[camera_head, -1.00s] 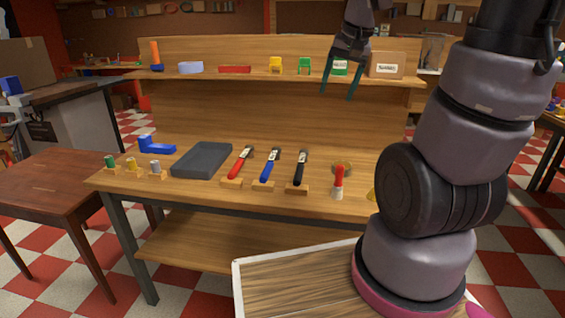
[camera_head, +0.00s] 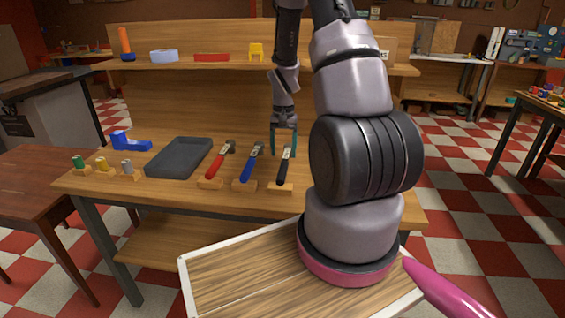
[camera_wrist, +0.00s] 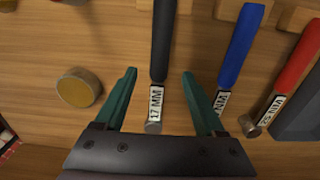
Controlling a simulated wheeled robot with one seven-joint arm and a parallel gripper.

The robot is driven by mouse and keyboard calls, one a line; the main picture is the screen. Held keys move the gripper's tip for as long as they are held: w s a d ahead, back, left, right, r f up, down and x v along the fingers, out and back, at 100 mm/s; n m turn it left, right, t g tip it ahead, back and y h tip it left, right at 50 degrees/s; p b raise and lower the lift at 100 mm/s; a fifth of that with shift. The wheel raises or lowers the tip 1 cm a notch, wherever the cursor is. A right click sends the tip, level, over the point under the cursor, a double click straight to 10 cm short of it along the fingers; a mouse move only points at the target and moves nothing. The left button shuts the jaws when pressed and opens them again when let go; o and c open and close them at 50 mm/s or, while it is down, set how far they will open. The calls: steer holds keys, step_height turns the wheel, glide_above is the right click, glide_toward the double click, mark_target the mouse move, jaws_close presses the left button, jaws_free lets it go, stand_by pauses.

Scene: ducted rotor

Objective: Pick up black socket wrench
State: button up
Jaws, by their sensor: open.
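The black socket wrench (camera_head: 284,170) rests on a small wooden block on the workbench, rightmost of three wrenches. In the wrist view the black wrench (camera_wrist: 161,45) lies between the fingers, with a "17 MM" label near its metal head. My gripper (camera_head: 283,150) is open above the head end of this wrench, its teal fingers pointing down. In the wrist view my gripper (camera_wrist: 160,73) has one finger on each side of the wrench, with nothing held. The right finger partly covers the blue wrench's head end.
The blue wrench (camera_head: 250,160) and red wrench (camera_head: 221,158) lie to the left on their own blocks. A dark grey tray (camera_head: 180,158) is farther left. A round yellowish tin (camera_wrist: 79,87) stands beside the left finger. A shelf (camera_head: 200,70) with small items runs behind.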

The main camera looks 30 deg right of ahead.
mark_target(284, 163)
steer(key=shift+w+d+f, duration=0.1)
steer(key=shift+d+f, duration=0.05)
steer(key=shift+f, duration=3.4)
jaws_close()
